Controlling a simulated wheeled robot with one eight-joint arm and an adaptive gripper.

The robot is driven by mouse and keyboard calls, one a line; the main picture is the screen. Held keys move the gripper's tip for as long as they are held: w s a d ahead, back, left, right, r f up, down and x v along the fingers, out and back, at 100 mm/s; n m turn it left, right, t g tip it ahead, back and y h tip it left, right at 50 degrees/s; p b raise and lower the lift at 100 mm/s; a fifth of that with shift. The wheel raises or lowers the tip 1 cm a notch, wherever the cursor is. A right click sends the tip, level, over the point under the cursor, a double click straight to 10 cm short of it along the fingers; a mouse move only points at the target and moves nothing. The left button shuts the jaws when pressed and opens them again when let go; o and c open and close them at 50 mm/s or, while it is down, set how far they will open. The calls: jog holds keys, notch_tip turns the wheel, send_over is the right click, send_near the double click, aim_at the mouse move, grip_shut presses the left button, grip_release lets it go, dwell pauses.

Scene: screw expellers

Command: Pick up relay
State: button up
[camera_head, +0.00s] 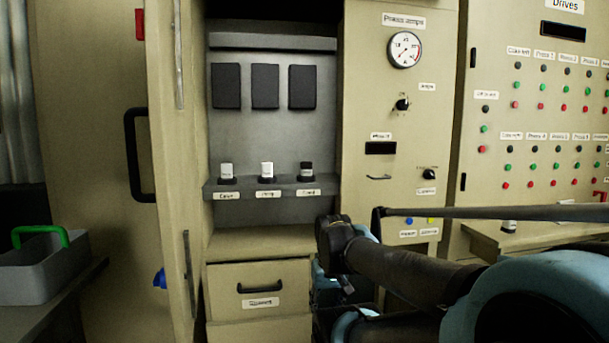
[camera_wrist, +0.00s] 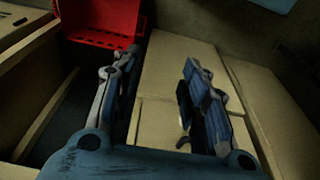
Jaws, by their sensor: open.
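Small capped pieces that look like relays stand upright on a grey shelf (camera_head: 240,194) in the open cabinet in the head view: a white-topped one at the left (camera_head: 226,170), a white-topped one in the middle (camera_head: 267,170) and a dark one at the right (camera_head: 306,170). Another small white and black piece (camera_head: 509,227) stands on a ledge at the right; I cannot tell whether it is a relay. My gripper (camera_wrist: 158,65) is open in the wrist view, with nothing seen between its fingers. It is apart from the shelf. No relay shows in the wrist view.
Below the shelf is a closed drawer (camera_head: 259,289) with a black handle. The cabinet door (camera_head: 174,120) stands open at the left. A grey toolbox (camera_head: 40,272) with a green handle sits far left. A red container (camera_wrist: 100,25) shows in the wrist view.

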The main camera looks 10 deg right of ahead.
jog(key=shift+o, duration=0.5)
jog(key=w+r+m, duration=0.2)
jog(key=w+r, duration=0.3)
jog(key=r, duration=0.4)
jog(key=w+r+m, duration=0.3)
jog(key=w+r, duration=0.2)
jog(key=r, duration=0.5)
jog(key=w+r+m+g, duration=0.1)
jog(key=w+r+m, duration=0.2)
jog(key=w+r, duration=0.3)
notch_tip(320, 180, up, 4)
jog(key=shift+d+f, duration=0.15)
jog(key=shift+d, duration=0.05)
notch_tip(320, 180, up, 22)
jog(key=m+g, duration=0.1)
jog(key=m, duration=0.9)
send_over(306, 162)
jog(key=f, duration=1.1)
jog(key=shift+w+d+f, duration=0.1)
jog(key=shift+d+f, duration=0.1)
jog(key=shift+f, duration=0.15)
jog(key=shift+w+a+f, duration=0.1)
jog(key=shift+w+f, duration=0.05)
jog(key=shift+f, duration=2.45)
jog(key=c, duration=1.2)
